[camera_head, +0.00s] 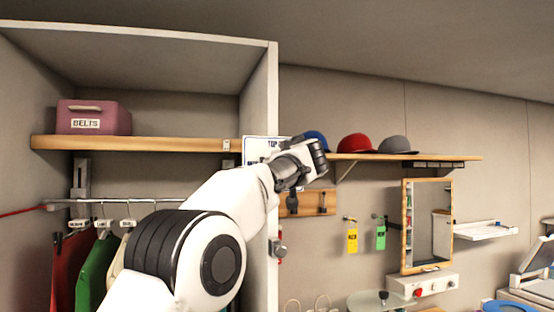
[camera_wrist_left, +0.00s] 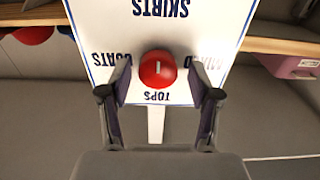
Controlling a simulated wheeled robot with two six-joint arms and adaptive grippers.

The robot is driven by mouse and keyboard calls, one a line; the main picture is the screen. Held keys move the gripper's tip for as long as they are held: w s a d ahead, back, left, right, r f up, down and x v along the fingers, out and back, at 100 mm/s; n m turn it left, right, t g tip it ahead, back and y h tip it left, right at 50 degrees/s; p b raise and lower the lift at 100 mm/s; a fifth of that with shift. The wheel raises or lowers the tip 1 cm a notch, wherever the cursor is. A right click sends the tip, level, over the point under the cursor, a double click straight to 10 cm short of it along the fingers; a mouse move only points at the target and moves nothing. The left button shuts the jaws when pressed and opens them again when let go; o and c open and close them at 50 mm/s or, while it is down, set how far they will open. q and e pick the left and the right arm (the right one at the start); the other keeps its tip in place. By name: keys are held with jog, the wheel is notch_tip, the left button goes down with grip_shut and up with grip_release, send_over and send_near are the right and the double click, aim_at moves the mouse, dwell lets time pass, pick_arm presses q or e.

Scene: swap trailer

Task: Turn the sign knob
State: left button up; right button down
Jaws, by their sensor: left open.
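The sign knob (camera_wrist_left: 158,69) is a round red knob with a short white mark. It sits on a white sign (camera_wrist_left: 205,22) lettered SKIRTS, COATS and TOPS, upside down in the left wrist view. A further word on the sign is partly hidden. My left gripper (camera_wrist_left: 158,88) is open, its two fingers on either side of the knob; I cannot tell whether they touch it. In the head view my left gripper (camera_head: 318,157) is in front of the sign (camera_head: 256,150) and hides the knob. My right gripper is not in view.
A wardrobe side panel (camera_head: 262,100) stands beside my left arm. A shelf (camera_head: 440,157) with several caps is behind the gripper. A pink BELTS box (camera_head: 92,118) sits on the wardrobe shelf (camera_head: 150,143). A mirror (camera_head: 428,225) hangs at right.

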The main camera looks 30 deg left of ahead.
pick_arm(q)
jog(key=shift+w+d, duration=0.1)
jog(key=c, duration=1.1)
jog(key=shift+m, duration=0.3)
jog(key=m+p, duration=0.1)
jog(key=m, duration=1.6)
jog(key=shift+w+d+f, duration=0.1)
jog(key=shift+m, duration=0.4)
jog(key=o, duration=1.1)
jog(key=shift+w+f, duration=0.1)
